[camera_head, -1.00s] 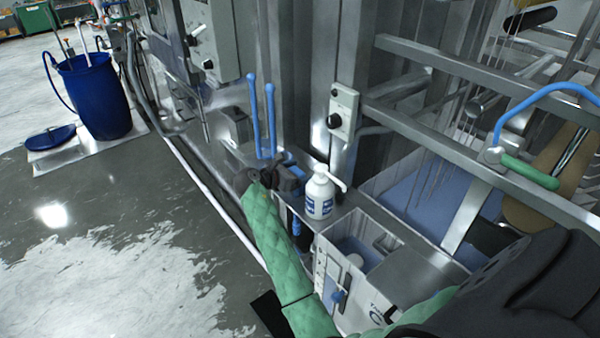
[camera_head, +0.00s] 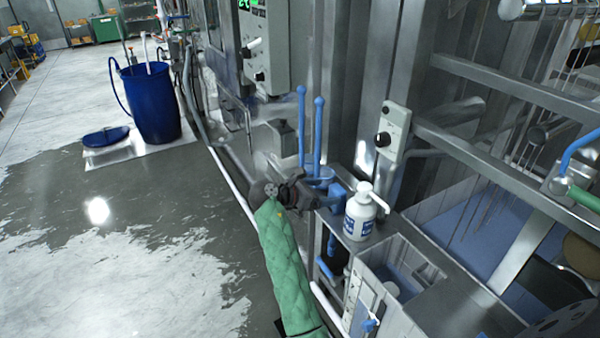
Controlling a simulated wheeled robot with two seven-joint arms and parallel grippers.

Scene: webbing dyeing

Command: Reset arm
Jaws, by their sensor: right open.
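My right gripper (camera_head: 316,194), dark grey at the end of a green quilted sleeve, is at the machine's front edge in the middle of the view. Its jaws point right, and they look open and empty. It is just left of the white pump bottle (camera_head: 361,216), apart from it in the picture, and below two upright blue-handled levers (camera_head: 318,130). Whether it touches the blue parts behind it I cannot tell. My left gripper is not in view.
A grey open bin (camera_head: 400,262) stands below the bottle. Metal rails (camera_head: 500,85) cross the upper right above a blue bath (camera_head: 470,225). A control box (camera_head: 392,133) is on the frame.

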